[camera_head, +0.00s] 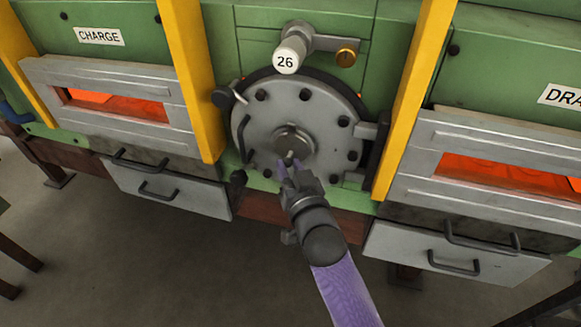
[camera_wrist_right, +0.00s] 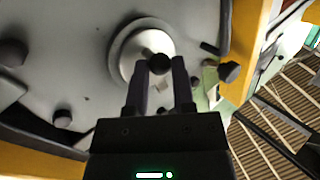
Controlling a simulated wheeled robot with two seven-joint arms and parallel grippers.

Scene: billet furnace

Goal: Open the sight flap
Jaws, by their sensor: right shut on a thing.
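The sight flap (camera_head: 290,137) is a small round grey cover at the centre of the round grey bolted door (camera_head: 318,107) on the furnace front. It also shows in the right wrist view (camera_wrist_right: 124,51) as a pale disc, with a small dark knob (camera_wrist_right: 159,64) at its lower edge. My right gripper (camera_head: 288,164) reaches up from below. Its two fingers (camera_wrist_right: 160,72) are shut on the knob, just in front of the flap. Whether the flap has shifted from its seat I cannot tell. My left gripper is in neither view.
A white cylinder marked 26 (camera_head: 289,55) sticks out above the door. A curved handle (camera_head: 245,139) is on the door's left side. Yellow posts (camera_head: 190,80) flank the door. Glowing openings show at the left (camera_head: 118,104) and right (camera_head: 505,176), with handled drawers (camera_head: 165,187) below.

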